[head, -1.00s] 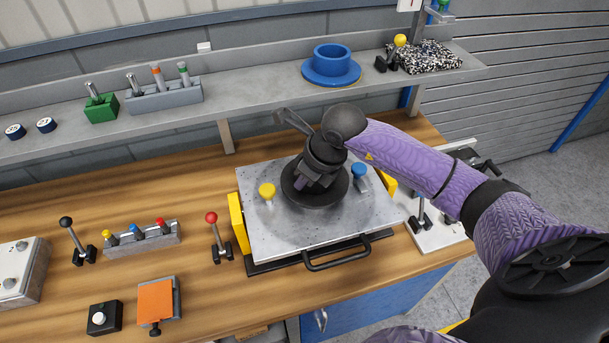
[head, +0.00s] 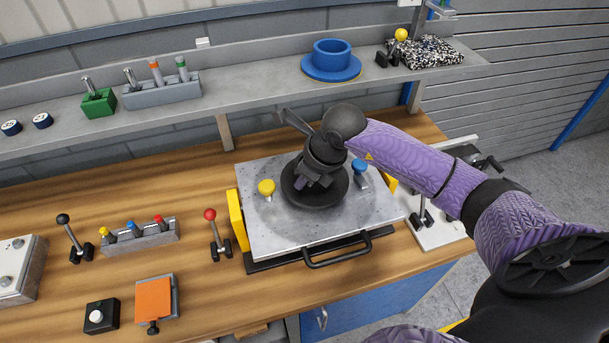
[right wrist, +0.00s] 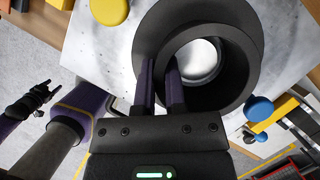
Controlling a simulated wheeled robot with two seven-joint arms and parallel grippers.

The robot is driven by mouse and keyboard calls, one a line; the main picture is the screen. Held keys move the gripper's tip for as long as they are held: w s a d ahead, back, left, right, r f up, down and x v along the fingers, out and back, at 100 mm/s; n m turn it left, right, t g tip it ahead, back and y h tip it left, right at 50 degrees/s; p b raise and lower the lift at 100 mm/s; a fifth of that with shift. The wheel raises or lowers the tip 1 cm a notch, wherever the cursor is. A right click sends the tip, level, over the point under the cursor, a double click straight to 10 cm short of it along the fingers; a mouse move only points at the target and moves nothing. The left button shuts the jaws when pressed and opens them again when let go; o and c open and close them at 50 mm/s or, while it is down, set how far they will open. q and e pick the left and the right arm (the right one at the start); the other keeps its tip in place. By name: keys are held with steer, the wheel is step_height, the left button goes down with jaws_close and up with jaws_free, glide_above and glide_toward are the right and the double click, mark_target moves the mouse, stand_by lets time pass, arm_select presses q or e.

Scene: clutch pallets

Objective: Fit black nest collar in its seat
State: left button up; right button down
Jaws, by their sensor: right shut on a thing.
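The black nest collar (head: 325,197), a wide flange with a raised ring, is over the middle of the grey pallet plate (head: 275,235). My right gripper (right wrist: 163,85) is shut on the ring's wall, one finger inside the bore and one outside. In the head view the right gripper (head: 314,178) partly hides the collar. In the right wrist view the collar (right wrist: 235,30) surrounds a bright round metal surface seen through its bore. I cannot tell whether the flange touches the plate. A dark shape that may be my left gripper (right wrist: 30,101) shows at the left of the wrist view, its jaws unclear.
A yellow knob (head: 266,187) and a blue knob (head: 360,167) stand on the plate beside the collar. A black handle (head: 338,251) fronts it. A red-knobbed lever (head: 217,240) stands left. A blue flanged ring (head: 331,66) sits on the shelf behind.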

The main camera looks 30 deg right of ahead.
steer(key=shift+f+b, duration=0.75)
steer(key=shift+f, duration=0.15)
steer(key=shift+c, duration=1.2)
jaws_free()
step_height(320, 180, up, 7)
steer(key=p, duration=0.5)
steer(key=shift+r+p, duration=0.1)
steer(key=shift+p, duration=0.2)
